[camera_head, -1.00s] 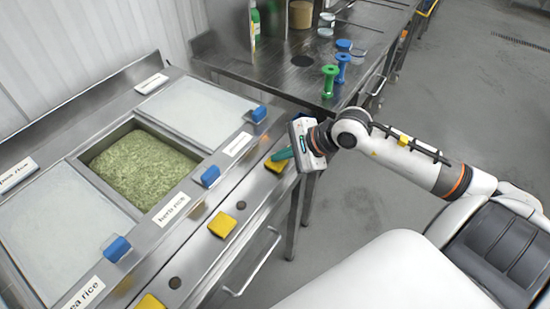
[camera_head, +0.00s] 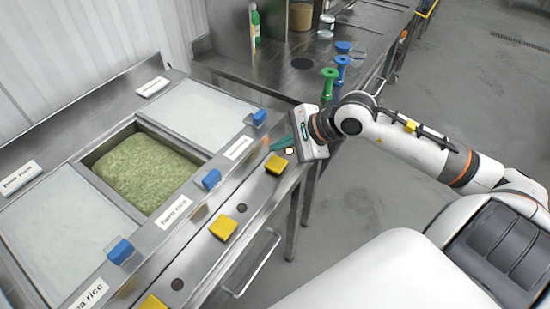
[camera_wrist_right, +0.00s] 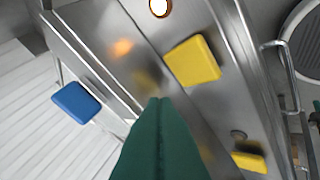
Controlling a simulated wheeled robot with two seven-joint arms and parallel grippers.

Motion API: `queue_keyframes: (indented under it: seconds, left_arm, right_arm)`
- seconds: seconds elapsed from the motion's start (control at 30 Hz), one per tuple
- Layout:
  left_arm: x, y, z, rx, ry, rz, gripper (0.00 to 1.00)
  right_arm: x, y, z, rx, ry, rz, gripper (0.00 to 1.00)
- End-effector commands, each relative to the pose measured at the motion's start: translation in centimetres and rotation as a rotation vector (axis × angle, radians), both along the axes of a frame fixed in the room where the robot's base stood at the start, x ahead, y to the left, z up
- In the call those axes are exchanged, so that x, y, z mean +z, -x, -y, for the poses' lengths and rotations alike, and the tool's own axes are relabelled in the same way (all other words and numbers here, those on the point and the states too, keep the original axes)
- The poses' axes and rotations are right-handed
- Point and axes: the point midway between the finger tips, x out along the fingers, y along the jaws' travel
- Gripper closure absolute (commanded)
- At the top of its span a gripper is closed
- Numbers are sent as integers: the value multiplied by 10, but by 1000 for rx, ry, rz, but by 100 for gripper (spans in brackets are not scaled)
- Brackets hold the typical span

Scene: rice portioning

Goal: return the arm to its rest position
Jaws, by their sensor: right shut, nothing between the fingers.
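My right arm (camera_head: 410,150) comes in from the right in the head view. Its gripper (camera_head: 284,145) points left over the front edge of the steel counter, near a yellow block. The green fingers are shut together with nothing between them. They also show from above in the right wrist view (camera_wrist_right: 160,110), closed and empty. My left gripper does not show in the head view.
An open bin of green rice (camera_head: 145,172) sits between two lidded bins with blue handles. Yellow blocks (camera_head: 223,227) line the counter front. Green (camera_head: 328,85) and blue (camera_head: 341,70) handled tools stand on the back table. Floor at right is free.

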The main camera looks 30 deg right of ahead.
Motion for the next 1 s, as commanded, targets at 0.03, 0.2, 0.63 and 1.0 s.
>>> queue_keyframes:
  seconds: [0.03, 0.2, 0.63, 1.0]
  left_arm:
    - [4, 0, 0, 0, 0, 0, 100]
    - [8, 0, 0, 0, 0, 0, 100]
    - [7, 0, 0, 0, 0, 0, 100]
    - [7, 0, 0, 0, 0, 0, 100]
  right_arm:
    - [8, 0, 0, 0, 1, 3, 100]
    - [21, 0, 0, 1, 1, 0, 100]
    - [21, 0, 0, 1, -1, 0, 100]
    - [55, 11, -81, -44, -657, 4, 100]
